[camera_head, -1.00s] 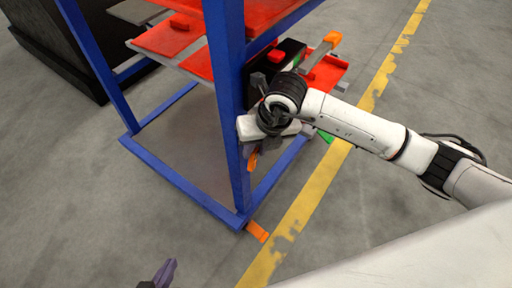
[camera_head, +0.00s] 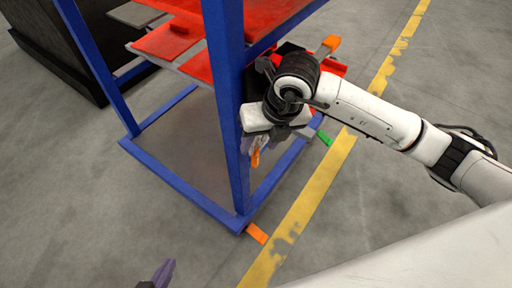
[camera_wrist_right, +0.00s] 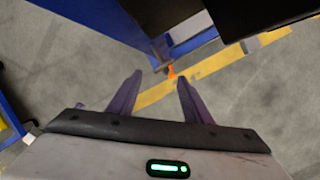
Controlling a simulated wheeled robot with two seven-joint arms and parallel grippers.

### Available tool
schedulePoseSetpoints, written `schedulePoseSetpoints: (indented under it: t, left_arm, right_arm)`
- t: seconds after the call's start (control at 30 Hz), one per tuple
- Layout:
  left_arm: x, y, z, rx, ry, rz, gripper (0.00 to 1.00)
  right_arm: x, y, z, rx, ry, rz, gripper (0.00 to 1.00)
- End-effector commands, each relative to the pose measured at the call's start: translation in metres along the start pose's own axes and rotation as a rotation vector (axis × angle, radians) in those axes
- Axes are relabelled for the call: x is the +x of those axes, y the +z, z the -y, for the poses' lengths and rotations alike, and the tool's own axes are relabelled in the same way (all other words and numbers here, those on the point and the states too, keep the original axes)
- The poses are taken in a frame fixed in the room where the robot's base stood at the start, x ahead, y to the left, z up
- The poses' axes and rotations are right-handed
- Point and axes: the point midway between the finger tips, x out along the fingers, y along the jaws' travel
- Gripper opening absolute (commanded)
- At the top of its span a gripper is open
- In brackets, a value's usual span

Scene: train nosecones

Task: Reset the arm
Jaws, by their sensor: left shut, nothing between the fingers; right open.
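My right arm (camera_head: 365,108) comes in from the right, bent at a black wrist joint beside the blue post of the rack. My right gripper (camera_head: 256,150) points down, partly hidden behind the blue post. In the right wrist view, its two purple-grey fingers (camera_wrist_right: 160,88) stand apart with nothing between them. My left gripper (camera_head: 163,275) shows only as a purple-grey fingertip at the bottom edge, shut and empty.
The blue rack (camera_head: 232,130) carries red trays (camera_head: 168,41) and stands close beside my right wrist. A yellow line (camera_head: 318,185) crosses the grey floor. A dark box (camera_head: 50,45) stands at the left.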

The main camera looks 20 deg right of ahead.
Motion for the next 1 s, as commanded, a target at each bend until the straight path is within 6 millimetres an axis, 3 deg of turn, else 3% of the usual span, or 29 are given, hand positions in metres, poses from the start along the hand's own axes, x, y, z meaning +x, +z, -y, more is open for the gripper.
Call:
schedulePoseSetpoints:
  t: [0.1,0.3,0.57,0.67,0.77,0.87,0.97,1.0]
  left_arm:
    - [-0.001,0.000,0.000,0.001,0.000,0.003,0.00]
    - [-0.002,0.000,0.000,0.001,-0.001,0.004,0.00]
    - [-0.002,0.000,-0.001,-0.001,0.000,0.004,0.00]
    - [-0.003,0.000,-0.002,-0.002,0.000,0.006,0.00]
    - [-0.005,0.000,-0.002,-0.003,0.001,0.007,0.00]
    - [-0.007,-0.002,-0.002,-0.004,0.000,0.009,0.00]
    - [-0.010,-0.004,-0.002,-0.006,0.000,0.010,0.00]
    - [-0.011,-0.004,-0.003,-0.006,0.000,0.010,0.00]
  right_arm:
    - [-0.023,0.001,0.000,0.000,0.000,0.003,0.45]
    - [-0.043,0.001,0.000,0.001,0.000,0.001,0.45]
    - [-0.045,-0.001,-0.001,0.000,0.006,-0.003,0.45]
    - [-0.040,-0.012,-0.016,-0.015,0.069,-0.036,0.45]
    - [-0.035,-0.038,-0.055,-0.037,0.239,-0.114,0.45]
    - [-0.043,-0.075,-0.115,-0.033,0.525,-0.219,0.45]
    - [-0.077,-0.102,-0.177,0.055,0.893,-0.310,0.45]
    - [-0.099,-0.104,-0.198,0.130,1.058,-0.334,0.45]
